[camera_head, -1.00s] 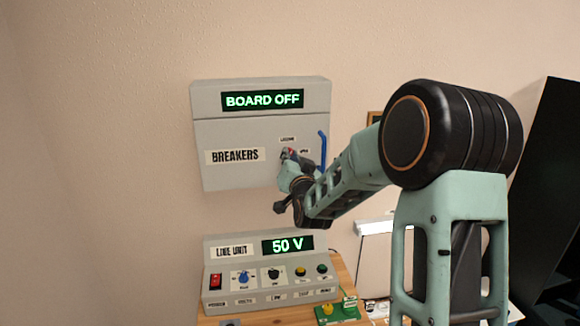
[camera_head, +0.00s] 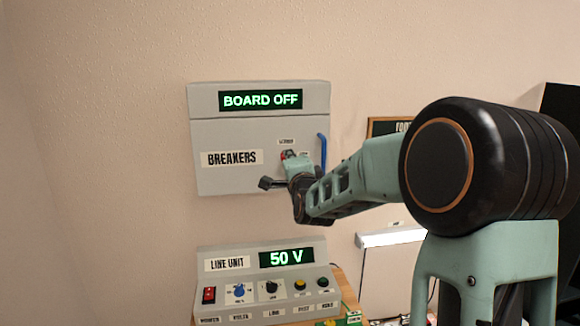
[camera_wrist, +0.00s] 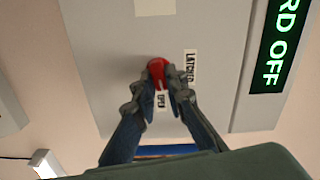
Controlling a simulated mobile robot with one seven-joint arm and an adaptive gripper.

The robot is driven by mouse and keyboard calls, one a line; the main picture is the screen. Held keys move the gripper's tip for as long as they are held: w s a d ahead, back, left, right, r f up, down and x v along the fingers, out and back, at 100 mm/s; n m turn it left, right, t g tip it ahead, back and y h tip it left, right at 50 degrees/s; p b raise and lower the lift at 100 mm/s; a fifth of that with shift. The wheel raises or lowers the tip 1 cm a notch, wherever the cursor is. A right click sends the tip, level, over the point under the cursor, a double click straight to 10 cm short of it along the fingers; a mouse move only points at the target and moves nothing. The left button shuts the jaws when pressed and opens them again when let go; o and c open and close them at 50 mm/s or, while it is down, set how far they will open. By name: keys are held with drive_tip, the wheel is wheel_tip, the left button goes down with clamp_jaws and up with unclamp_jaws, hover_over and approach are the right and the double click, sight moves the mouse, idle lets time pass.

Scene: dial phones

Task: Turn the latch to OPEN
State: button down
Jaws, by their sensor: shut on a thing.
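The red latch (camera_wrist: 157,69) sits on the grey breaker box door (camera_head: 225,175); in the head view only a small red part of it (camera_head: 286,155) shows past my gripper. My gripper (camera_wrist: 163,80) is shut on the latch, one finger on each side.
A blue handle (camera_head: 323,152) is at the door's right edge. The display (camera_head: 260,100) above reads BOARD OFF. Below, the line unit (camera_head: 212,290), with knobs and buttons, reads 50 V. A white lamp-like bar (camera_head: 392,237) is behind my arm.

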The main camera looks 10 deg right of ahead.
drive_tip(key=shift+a+m+b, duration=0.1)
drive_tip(key=shift+m+b, duration=0.4)
drive_tip(key=shift+m, duration=0.6)
drive_tip(key=shift+r, duration=0.1)
drive_tip(key=c, duration=2)
unclamp_jaws()
drive_tip(key=shift+o, duration=0.2)
drive_tip(key=s, duration=1.2)
